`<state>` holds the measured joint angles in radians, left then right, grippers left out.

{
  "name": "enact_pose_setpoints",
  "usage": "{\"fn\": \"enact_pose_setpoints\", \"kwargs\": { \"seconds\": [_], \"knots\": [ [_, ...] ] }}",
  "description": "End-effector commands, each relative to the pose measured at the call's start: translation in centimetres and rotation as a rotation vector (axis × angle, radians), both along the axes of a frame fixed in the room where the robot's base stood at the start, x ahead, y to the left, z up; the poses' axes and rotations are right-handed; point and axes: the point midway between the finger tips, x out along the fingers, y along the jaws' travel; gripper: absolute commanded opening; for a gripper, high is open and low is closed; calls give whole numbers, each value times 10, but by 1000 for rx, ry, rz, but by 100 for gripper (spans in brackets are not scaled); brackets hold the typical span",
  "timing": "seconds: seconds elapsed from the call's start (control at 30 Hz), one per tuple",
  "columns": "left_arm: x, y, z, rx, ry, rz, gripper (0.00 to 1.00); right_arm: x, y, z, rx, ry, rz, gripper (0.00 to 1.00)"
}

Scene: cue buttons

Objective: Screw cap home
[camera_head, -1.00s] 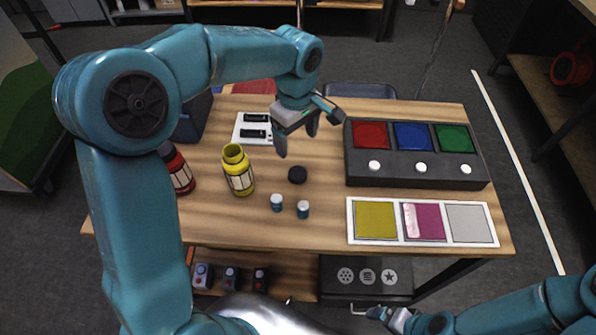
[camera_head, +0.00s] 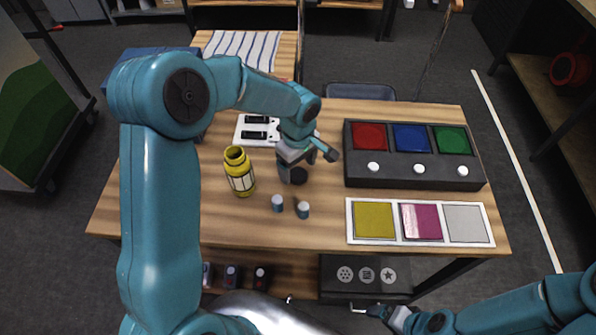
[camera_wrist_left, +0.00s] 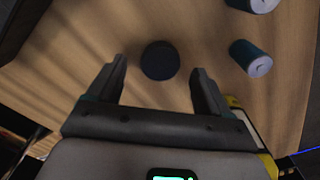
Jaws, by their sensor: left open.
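The black cap (camera_head: 299,176) lies flat on the wooden table, right of the open yellow bottle (camera_head: 239,172), which stands upright without a cap. My left gripper (camera_head: 297,167) is open and empty, close to the cap. In the left wrist view the cap (camera_wrist_left: 160,60) lies between and just beyond the tips of the open fingers (camera_wrist_left: 158,82). I cannot tell the exact height above it. The bottle's yellow edge (camera_wrist_left: 268,165) shows partly behind the gripper there. My right gripper (camera_head: 385,313) is low at the table's front; its jaws are unclear.
A dark button box (camera_head: 415,181) and a tray of coloured squares (camera_head: 348,222) fill the right side. A white panel (camera_head: 240,136) with black slots lies behind. My left arm covers the table's left part.

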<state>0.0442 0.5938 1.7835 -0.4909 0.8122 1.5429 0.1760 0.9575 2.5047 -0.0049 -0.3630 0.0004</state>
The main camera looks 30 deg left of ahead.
Motion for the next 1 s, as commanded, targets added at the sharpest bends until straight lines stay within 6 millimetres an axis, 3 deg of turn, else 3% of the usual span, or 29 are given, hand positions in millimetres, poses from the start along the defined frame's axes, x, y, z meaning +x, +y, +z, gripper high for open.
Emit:
{"fn": "enact_pose_setpoints", "kwargs": {
  "seconds": [0.2, 0.53, 0.7, 1.0],
  "knots": [
    [0, 0, -20, -1, -1, -1, 80, 0, 0, 5, 0, 0, 0, 89],
    [0, 0, -21, -1, -2, 0, 80, 0, 0, 5, 0, 0, 0, 89],
    [0, 0, -21, -1, -2, 0, 24, 0, 0, 5, 0, 0, 0, 89],
    [0, 0, -20, -1, -2, 0, 21, 0, 0, 5, 0, 0, 0, 89]
  ]
}}
